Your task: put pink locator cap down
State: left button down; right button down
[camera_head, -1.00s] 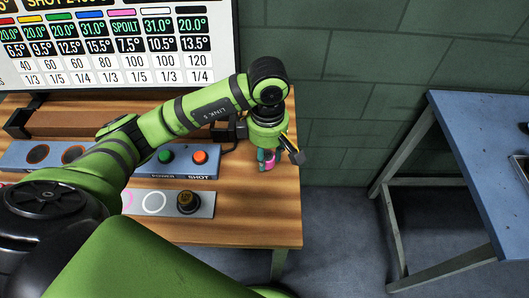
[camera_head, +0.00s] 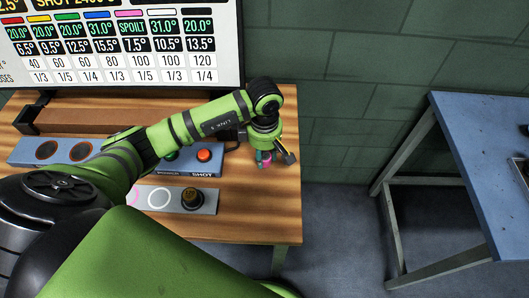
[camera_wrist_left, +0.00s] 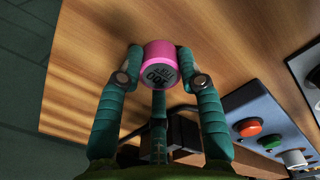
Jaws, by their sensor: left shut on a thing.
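The pink locator cap (camera_wrist_left: 160,62) shows in the left wrist view as a short pink cylinder with a dark printed end face. My left gripper (camera_wrist_left: 160,72) is shut on it, with teal fingers on both sides of it. In the head view the pink cap (camera_head: 266,164) is a small patch, mostly hidden by my left gripper (camera_head: 264,160) near the right end of the wooden table (camera_head: 240,215). I cannot tell whether the cap touches the wood. My right gripper is not in view.
A blue control box with a red-orange button (camera_head: 203,155) stands left of the gripper. A grey plate (camera_head: 210,200) with ring marks bears a dark knob-like part (camera_head: 192,199). Bare wood lies around the cap. A blue table (camera_head: 460,140) stands apart at right.

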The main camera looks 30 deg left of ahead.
aim_at(264, 156)
pick_arm(q)
jog(key=c, duration=0.8)
grip_release()
jog(key=shift+f, duration=0.1)
notch_tip(264, 156, up, 12)
jog(key=b, duration=0.2)
